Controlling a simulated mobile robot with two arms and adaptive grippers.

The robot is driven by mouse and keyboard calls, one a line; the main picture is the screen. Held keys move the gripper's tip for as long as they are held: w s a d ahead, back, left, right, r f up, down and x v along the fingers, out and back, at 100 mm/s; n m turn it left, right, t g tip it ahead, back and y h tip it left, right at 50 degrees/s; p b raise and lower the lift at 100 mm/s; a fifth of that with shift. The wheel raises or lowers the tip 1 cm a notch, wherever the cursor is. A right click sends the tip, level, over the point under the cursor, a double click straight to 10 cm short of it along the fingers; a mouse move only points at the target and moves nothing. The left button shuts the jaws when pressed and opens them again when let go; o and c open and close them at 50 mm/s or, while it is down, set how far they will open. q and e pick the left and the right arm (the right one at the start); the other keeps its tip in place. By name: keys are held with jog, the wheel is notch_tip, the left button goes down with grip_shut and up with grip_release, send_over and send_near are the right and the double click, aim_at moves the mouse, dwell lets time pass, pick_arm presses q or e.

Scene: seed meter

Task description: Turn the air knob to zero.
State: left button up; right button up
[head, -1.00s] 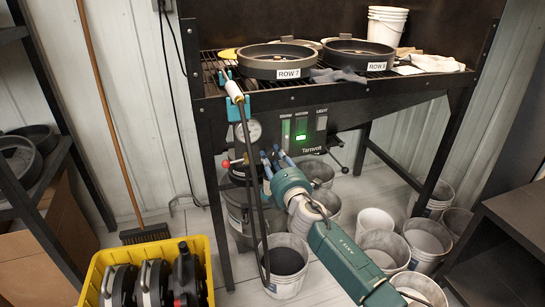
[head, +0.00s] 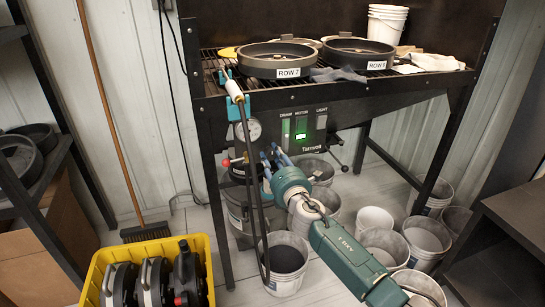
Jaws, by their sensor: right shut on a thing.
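My right gripper (head: 271,154) reaches up from the lower right to the front panel of the black bench. Its blue fingers are closed at the panel's lower left, below the round gauge (head: 253,130). The air knob is hidden behind or between the fingers, so its pointer and setting cannot be read. The gauge has a white face, and its needle is too small to read. My left gripper is not in view.
A black hose with a wand (head: 236,92) hangs left of the gripper. A yellow crate (head: 92,285) of black meters stands at lower left. Round black pans, including ROW 7 (head: 289,73), lie on the bench grate.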

jog(key=o, duration=1.1)
jog(key=shift+d+f, duration=0.1)
jog(key=shift+d, duration=0.15)
jog(key=shift+o, duration=0.2)
jog(key=shift+s+d, duration=0.15)
jog(key=shift+s, duration=0.4)
jog(key=v, duration=1)
jog(key=shift+s+d, duration=0.15)
jog(key=shift+s, duration=0.2)
